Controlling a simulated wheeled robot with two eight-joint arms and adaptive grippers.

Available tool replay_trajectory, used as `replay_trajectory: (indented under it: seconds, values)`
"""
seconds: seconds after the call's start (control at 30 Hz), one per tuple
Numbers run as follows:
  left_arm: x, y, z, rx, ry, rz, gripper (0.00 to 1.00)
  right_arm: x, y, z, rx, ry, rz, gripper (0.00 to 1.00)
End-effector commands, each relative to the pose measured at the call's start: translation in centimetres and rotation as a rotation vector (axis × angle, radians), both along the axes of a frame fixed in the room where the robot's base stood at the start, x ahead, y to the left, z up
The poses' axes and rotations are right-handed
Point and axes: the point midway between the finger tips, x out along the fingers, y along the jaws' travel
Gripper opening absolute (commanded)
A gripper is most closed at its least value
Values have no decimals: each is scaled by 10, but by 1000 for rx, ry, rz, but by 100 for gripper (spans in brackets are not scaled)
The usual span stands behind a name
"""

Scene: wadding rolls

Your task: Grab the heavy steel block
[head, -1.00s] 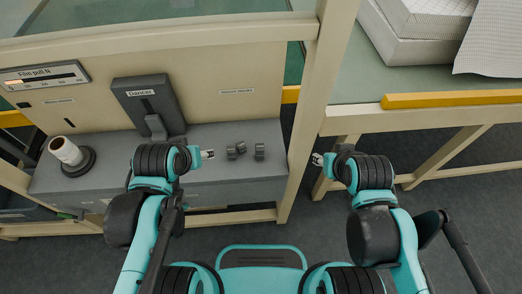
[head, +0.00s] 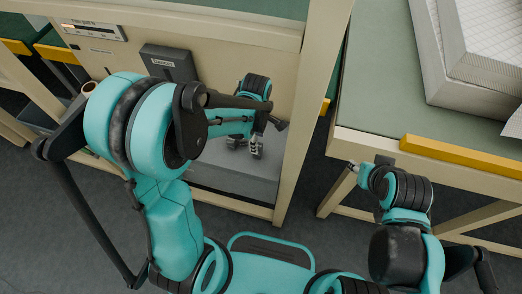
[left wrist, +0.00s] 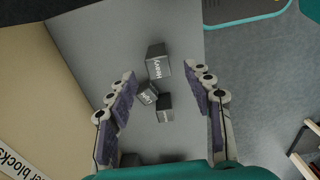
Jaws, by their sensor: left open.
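In the left wrist view a dark steel block (left wrist: 157,62) with white lettering that looks like "HEAVY" lies on the grey shelf, near the level of my fingertips. Two more dark blocks, a tilted one (left wrist: 147,95) and another one (left wrist: 165,108), lie close together nearer the palm; their labels are hard to read. My left gripper (left wrist: 160,75) is open above the shelf, its padded fingers either side of the blocks and apart from them. In the head view my left gripper (head: 257,150) partly hides the blocks. My right gripper (head: 353,167) is by the right table's corner, its jaws too small to judge.
The grey shelf (head: 232,185) has free room in front of the blocks. A beige panel stands behind it with the dark "Dancer" unit (head: 168,63). A beige post (head: 305,110) rises right of the shelf. The right table has a yellow edge strip (head: 460,155).

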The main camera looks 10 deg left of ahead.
Motion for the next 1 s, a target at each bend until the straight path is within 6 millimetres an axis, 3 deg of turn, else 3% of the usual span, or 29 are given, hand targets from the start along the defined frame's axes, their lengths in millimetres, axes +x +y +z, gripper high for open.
replay_trajectory:
  seconds: [0.43, 0.7, 0.9, 1.0]
  values:
    - [2, 0, -59, 0, -2, -3, 52, 0, 0, -30, 0, 0, 0, 40]
    - [2, 0, -62, 0, -2, -3, 52, 0, 0, -29, 0, 0, 0, 40]
    - [2, 0, -62, 0, -2, -3, 0, 0, 0, -29, 0, 0, 0, 40]
    - [2, 0, -62, 0, -2, -3, 0, 0, 0, -29, 0, 0, 0, 40]
